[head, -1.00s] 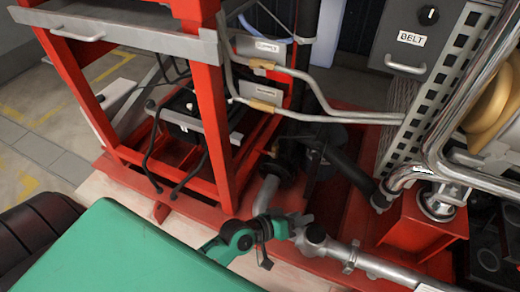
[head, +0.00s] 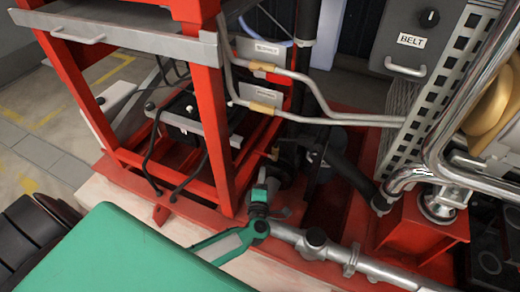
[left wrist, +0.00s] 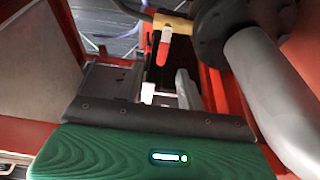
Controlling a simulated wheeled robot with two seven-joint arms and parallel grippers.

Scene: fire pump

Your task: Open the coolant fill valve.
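A small valve with a red lever handle (left wrist: 163,45) and a brass-coloured body (left wrist: 173,22) shows in the left wrist view. The lever points toward the camera. In the head view a small brass-coloured fitting (head: 275,153) shows above my left gripper; I cannot tell for sure that it is the same valve. My left gripper (head: 264,192) is low beside the red frame, near the dark pipe flange. In the left wrist view its fingers (left wrist: 166,92) look apart, with the red lever beyond the gap and no contact visible. My right gripper is not in view.
A thick grey pipe (left wrist: 265,90) and dark flange (left wrist: 240,30) stand close on the right in the wrist view. The red frame (head: 214,120) rises left of my gripper. A silver pipe (head: 315,243) runs low to the right. A BELT panel (head: 409,40) is at upper right.

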